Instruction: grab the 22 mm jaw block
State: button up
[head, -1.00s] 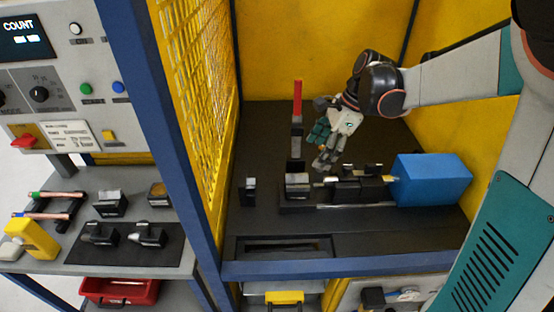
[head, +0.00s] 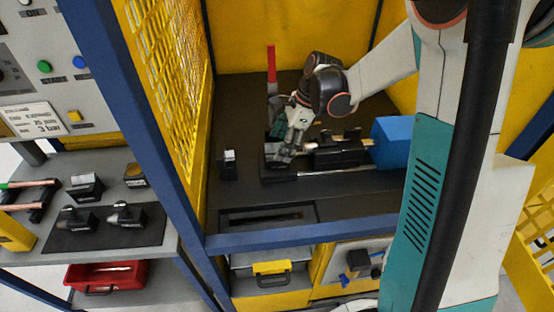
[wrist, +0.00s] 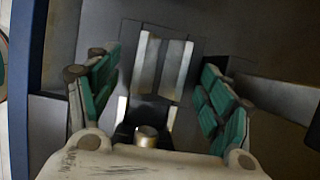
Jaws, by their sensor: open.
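My gripper (head: 287,152) is inside the yellow machine enclosure, at the left end of the dark bending fixture. In the wrist view my gripper (wrist: 158,85) is open, with one green-padded finger on each side of a block with two pale metal faces and a dark groove (wrist: 180,68). The fingers stand apart from this block. In the head view the gripper largely hides it. No size mark is readable, so I cannot tell whether it is the 22 mm jaw block. Another dark block with a silver top (head: 87,187) sits on the side shelf.
A blue box (head: 391,143) stands at the fixture's right. A red upright handle (head: 271,64) is behind the gripper. A small dark post (head: 229,165) stands to the left. A blue frame rail (head: 300,236) crosses the front, and yellow mesh (head: 165,80) closes the left side.

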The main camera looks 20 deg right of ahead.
aim_at(277, 150)
jog(key=b+x, duration=0.1)
jog(key=x, duration=0.2)
jog(key=shift+w+a+f, duration=0.1)
jog(key=shift+a+f, duration=0.1)
jog(key=shift+f, duration=0.1)
grip_shut()
jog(key=shift+r, duration=0.2)
